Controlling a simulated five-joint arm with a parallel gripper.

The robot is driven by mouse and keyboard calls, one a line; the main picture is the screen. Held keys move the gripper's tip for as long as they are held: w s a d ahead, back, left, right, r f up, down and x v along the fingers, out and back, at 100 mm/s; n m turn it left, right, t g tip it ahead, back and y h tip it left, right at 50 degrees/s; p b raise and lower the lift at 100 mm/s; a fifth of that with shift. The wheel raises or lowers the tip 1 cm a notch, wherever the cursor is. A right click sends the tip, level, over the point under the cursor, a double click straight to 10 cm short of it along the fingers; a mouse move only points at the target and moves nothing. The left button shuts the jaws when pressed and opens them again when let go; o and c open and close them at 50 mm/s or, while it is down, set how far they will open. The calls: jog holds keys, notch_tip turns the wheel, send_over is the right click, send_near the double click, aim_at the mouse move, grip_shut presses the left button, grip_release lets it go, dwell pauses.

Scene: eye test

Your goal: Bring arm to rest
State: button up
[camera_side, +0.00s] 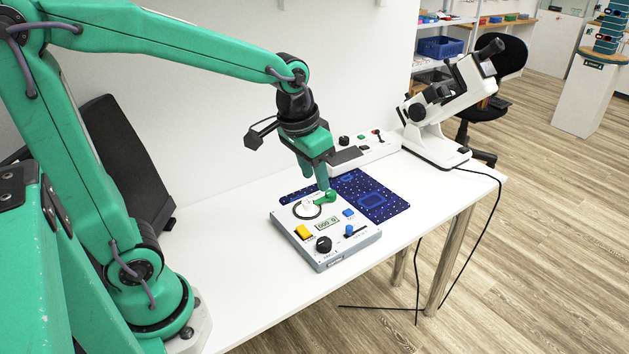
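My green arm reaches from the left over a white table (240,290). My gripper (317,178) points down above the back edge of a grey control box (335,247). Its fingertips are close to a green lever or knob (327,197) on the box; I cannot tell whether they touch it. The gap between the fingers is too small and angled to judge. The box also carries a white round part with a dark ring (308,207), a yellow switch (303,232), a black knob (323,244), a small display (327,223) and blue controls (348,213).
A dark blue patterned mat (385,204) lies behind the box. A white panel with buttons (362,150) and a white microscope (430,140) stand at the back. A black cable (487,215) hangs off the table's right edge. The table's front left is clear.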

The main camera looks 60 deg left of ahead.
jog(key=s+r+t, duration=0.2)
jog(key=s+r, duration=0.1)
jog(key=s, duration=0.8)
jog(key=shift+s+a+r+t, duration=0.2)
jog(key=shift+a+r+t, duration=0.1)
jog(key=shift+t, duration=0.1)
